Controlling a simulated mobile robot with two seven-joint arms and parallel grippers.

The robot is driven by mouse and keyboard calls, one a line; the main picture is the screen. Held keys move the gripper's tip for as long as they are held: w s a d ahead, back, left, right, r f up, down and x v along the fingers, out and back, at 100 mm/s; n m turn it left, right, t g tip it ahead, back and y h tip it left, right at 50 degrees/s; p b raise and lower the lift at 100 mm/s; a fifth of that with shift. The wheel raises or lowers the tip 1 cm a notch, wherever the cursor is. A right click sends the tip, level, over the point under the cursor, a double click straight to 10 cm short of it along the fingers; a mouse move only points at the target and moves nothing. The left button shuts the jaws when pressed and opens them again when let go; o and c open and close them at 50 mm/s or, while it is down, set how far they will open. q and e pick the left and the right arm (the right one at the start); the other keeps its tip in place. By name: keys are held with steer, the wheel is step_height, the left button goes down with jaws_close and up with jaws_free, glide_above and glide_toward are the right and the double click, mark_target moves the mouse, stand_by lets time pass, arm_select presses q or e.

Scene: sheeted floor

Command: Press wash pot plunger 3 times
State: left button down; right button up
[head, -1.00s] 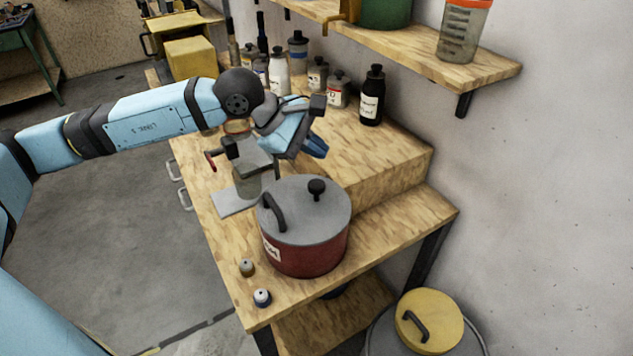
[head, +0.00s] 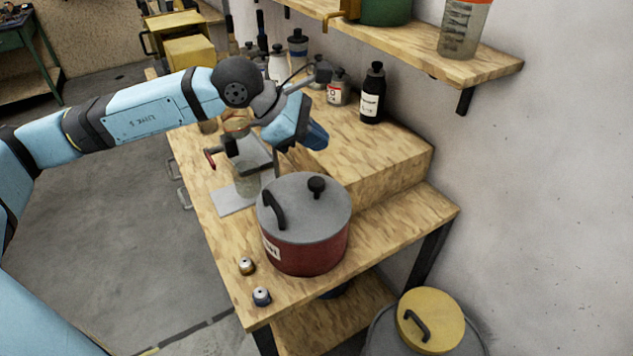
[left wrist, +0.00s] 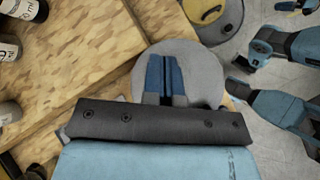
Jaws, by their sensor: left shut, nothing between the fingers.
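The red pot (head: 318,254) stands on the near end of the bench, with a grey lid (head: 305,228) on top. A black knob (head: 317,186) and a curved black handle (head: 273,209) stick up from the lid. My left gripper (head: 316,137) is above and behind the pot in the head view, clear of the lid, shut and empty. In the left wrist view its blue fingers (left wrist: 164,78) are together and overlap the grey lid (left wrist: 205,62); the knob is not visible there. Blue arm parts of mine show at that view's right edge, but the right gripper is not clear.
Two small capped items (head: 262,296) sit at the bench's front edge. A raised wooden step (head: 385,165) with several bottles, including a black one (head: 372,92), lies behind the pot. A yellow-lidded bin (head: 440,318) stands on the floor. A shelf (head: 480,68) overhangs the back.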

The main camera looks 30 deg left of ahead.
arm_select(q)
steer(key=r+n, duration=0.1)
steer(key=n, duration=0.3)
steer(key=r+n+b, duration=0.1)
steer(key=n, duration=0.4)
steer(key=n+b, duration=0.1)
steer(key=n, duration=0.4)
steer(key=shift+w+a+r, duration=0.2)
steer(key=shift+w+r, duration=0.05)
steer(key=shift+r, duration=0.15)
arm_select(e)
steer(key=shift+w+f, duration=0.1)
steer(key=shift+f, duration=0.85)
arm_select(q)
steer(key=b, duration=0.4)
glide_above(315, 179)
step_height(315, 179, down, 8)
steer(key=shift+r, duration=0.15)
steer(key=shift+f+b, duration=0.35)
steer(key=shift+f, duration=0.25)
arm_select(e)
steer(key=f, duration=0.2)
steer(key=w+f, duration=0.1)
steer(key=shift+a+m, duration=0.4)
steer(key=shift+s+f+g, duration=0.1)
steer(key=shift+s+g, duration=0.1)
steer(key=shift+g, duration=0.1)
